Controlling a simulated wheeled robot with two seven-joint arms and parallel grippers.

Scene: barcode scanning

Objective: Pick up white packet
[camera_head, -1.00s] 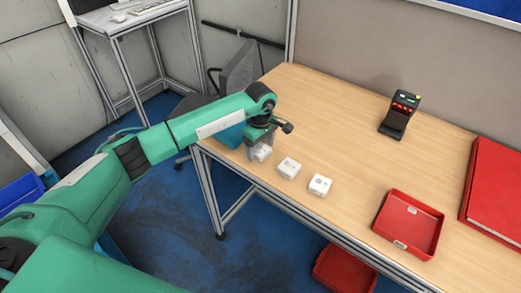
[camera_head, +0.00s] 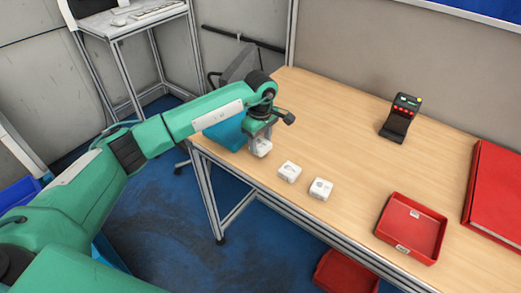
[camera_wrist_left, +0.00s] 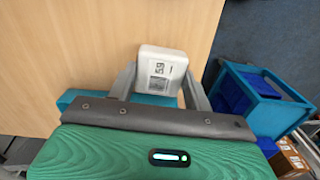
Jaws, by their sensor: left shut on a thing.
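My left gripper (camera_head: 258,142) is at the left end of the wooden table, shut on a white packet (camera_head: 263,149). In the left wrist view the white packet (camera_wrist_left: 160,72) sits between the two fingers, with dark print on its face. Whether it touches the table is hard to tell. Two more white packets, one in the middle (camera_head: 289,172) and one to the right (camera_head: 320,188), lie on the table to the right of my gripper. My right gripper is not in view.
A black scanner (camera_head: 400,118) stands at the back of the table. A red tray (camera_head: 412,228) lies near the front edge at right, with a larger red box (camera_head: 500,190) beyond it. The middle of the table (camera_head: 345,140) is clear.

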